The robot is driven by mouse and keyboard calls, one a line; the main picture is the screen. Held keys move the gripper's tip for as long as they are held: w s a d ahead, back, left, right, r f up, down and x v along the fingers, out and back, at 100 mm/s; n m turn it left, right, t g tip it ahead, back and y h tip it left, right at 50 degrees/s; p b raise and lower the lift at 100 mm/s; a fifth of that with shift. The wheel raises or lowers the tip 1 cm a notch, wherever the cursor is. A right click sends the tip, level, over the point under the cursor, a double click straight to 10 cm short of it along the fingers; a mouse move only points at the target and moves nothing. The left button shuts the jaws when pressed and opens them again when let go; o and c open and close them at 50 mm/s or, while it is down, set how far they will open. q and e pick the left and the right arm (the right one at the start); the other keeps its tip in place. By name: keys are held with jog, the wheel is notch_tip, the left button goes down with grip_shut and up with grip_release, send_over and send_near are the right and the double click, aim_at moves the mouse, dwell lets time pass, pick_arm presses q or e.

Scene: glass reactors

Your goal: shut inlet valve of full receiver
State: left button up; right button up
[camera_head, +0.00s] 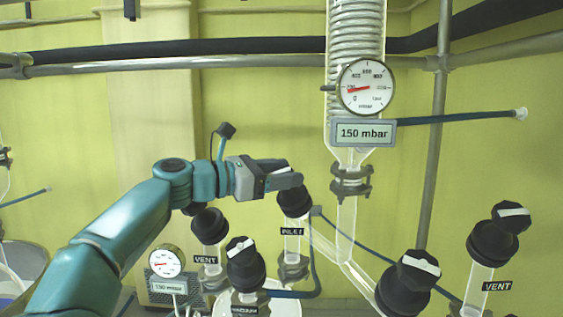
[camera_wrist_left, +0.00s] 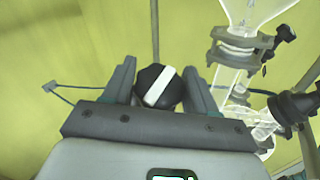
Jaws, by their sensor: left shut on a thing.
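The inlet valve (camera_head: 294,203) is a black knob on a short glass tube, with an INLET label (camera_head: 292,231) below it. My left gripper (camera_head: 285,175) comes in from the left and is shut on the top of this knob. In the left wrist view the knob (camera_wrist_left: 157,87) sits between the two fingers (camera_wrist_left: 160,82), and its white bar runs diagonally, from lower left to upper right. The receiver below is mostly cut off at the bottom of the head view, so its fill level cannot be told. My right gripper is not in view.
A vent valve (camera_head: 209,226) and another black valve (camera_head: 245,265) stand close left of the inlet. A glass condenser (camera_head: 355,30) with a gauge (camera_head: 366,87) and a 150 mbar display (camera_head: 364,132) hangs above right. More black valves (camera_head: 407,284) (camera_head: 493,243) stand right.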

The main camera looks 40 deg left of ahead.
pick_arm(q)
jog(key=shift+f, duration=0.1)
jog(key=o, duration=1)
jog(key=shift+c, duration=0.2)
